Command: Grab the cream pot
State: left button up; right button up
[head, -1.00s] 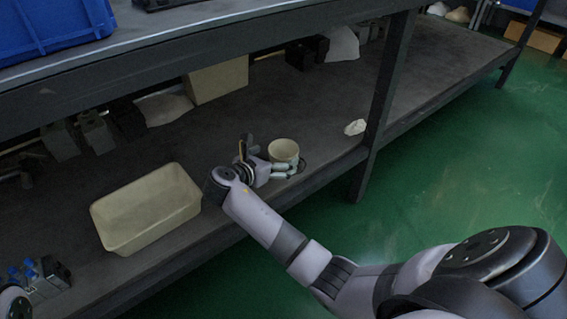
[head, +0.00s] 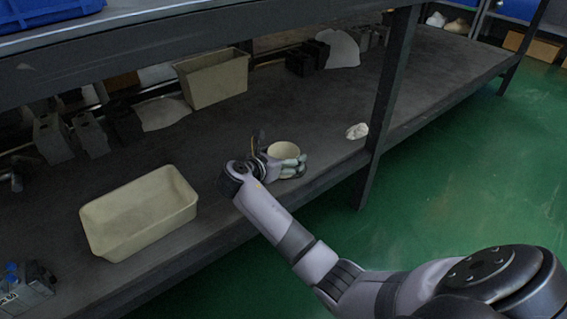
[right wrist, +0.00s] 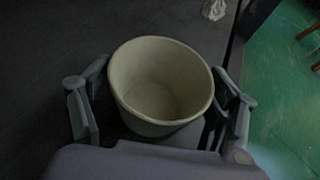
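The cream pot (head: 284,150) is a round, open, empty cup standing upright near the shelf's front edge. In the right wrist view the pot (right wrist: 160,85) sits between the two fingers of my right gripper (right wrist: 160,112). One finger is on each side of it, and narrow gaps seem to show between the fingers and the wall. In the head view my right gripper (head: 284,170) reaches around the near side of the pot. It looks open; contact low on the pot is hidden. My left gripper is not in view.
A cream rectangular bin (head: 186,215) stands left of my right gripper. A taller bin (head: 214,92) and several dark blocks stand behind. A crumpled white piece (head: 357,131) lies right of the pot, near the shelf post (head: 388,100). A blue-topped block (head: 22,290) is at lower left.

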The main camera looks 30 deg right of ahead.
jog(key=c, duration=0.9)
jog(key=shift+r, duration=0.15)
